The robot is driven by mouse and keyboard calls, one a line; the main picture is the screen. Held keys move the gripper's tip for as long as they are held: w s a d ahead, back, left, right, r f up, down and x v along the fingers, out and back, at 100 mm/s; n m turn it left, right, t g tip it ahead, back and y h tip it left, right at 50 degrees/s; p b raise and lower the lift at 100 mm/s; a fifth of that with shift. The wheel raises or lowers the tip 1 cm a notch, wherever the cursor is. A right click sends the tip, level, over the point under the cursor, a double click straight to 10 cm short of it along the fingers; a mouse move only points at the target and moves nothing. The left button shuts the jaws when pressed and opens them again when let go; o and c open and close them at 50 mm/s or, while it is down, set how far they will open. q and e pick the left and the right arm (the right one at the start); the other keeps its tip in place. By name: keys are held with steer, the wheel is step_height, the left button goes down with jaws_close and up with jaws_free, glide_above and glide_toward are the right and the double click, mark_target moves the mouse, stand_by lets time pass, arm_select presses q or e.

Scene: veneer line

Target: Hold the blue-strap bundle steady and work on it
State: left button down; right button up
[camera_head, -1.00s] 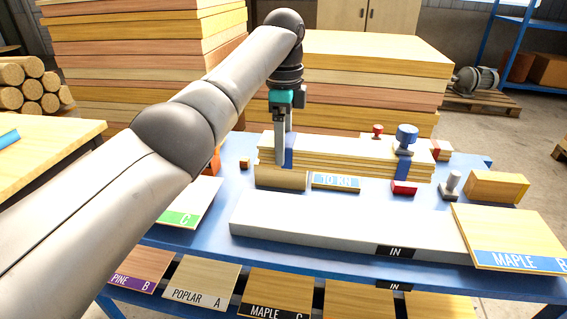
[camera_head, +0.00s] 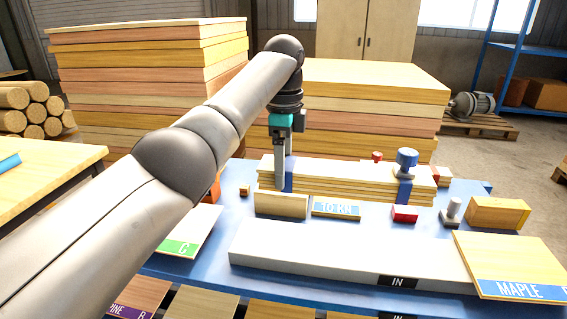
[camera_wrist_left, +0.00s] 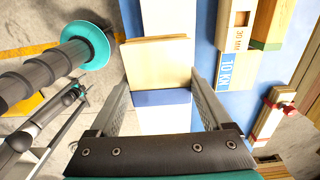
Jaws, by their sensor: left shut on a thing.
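The bundle is a low stack of pale boards (camera_head: 345,178) on the blue table, with a blue strap near its left end (camera_head: 289,177) and another near its right end (camera_head: 404,190). My left gripper (camera_head: 280,184) reaches down onto the left end, at the left strap. In the left wrist view its fingers (camera_wrist_left: 162,95) stand on either side of the bundle, shut on it, with the blue strap (camera_wrist_left: 160,98) showing between them. A blue round-topped tool (camera_head: 407,160) stands at the right strap. My right gripper is not seen.
In front of the bundle are a wooden block (camera_head: 281,205), a 10 KN plate (camera_head: 336,207), a red block (camera_head: 404,214) and a grey-stemmed piece (camera_head: 452,211). A long pale slab (camera_head: 330,255) lies nearer. Tall board stacks (camera_head: 350,90) rise behind.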

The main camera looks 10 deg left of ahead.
arm_select(q)
steer(key=shift+f, duration=1.1)
glide_above(283, 248)
steer(key=shift+f, duration=4.1)
steer(key=shift+w+d+f+b, duration=0.1)
steer(key=shift+f+b, duration=1.35)
steer(key=shift+f, duration=2.95)
steer(key=shift+f, duration=0.25)
